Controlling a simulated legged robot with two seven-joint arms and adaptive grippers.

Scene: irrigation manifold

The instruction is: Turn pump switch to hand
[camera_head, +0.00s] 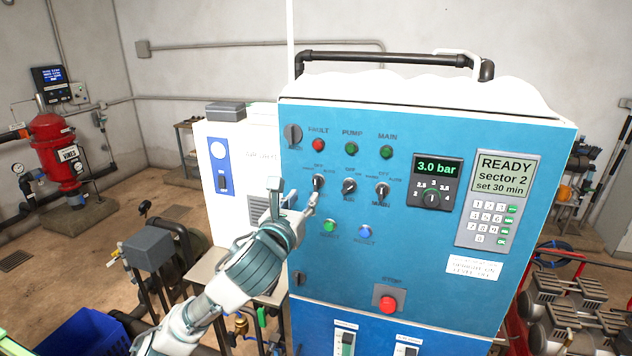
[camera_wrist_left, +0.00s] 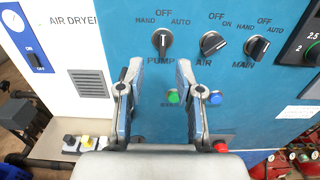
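The pump switch (camera_head: 318,182) is a black rotary knob on the blue control cabinet (camera_head: 350,265). In the left wrist view the pump switch (camera_wrist_left: 163,40) stands upright, in line with the OFF label above it. HAND is printed to its upper left, AUTO to its upper right and PUMP below. My left gripper (camera_head: 294,194) is in front of the panel, just below and left of the pump switch. In the left wrist view my left gripper (camera_wrist_left: 159,66) is open and empty, its fingertips below the knob, one on each side. My right gripper is not in view.
A red stop button (camera_head: 388,304) is lower. The white air dryer (camera_head: 240,150) stands left.

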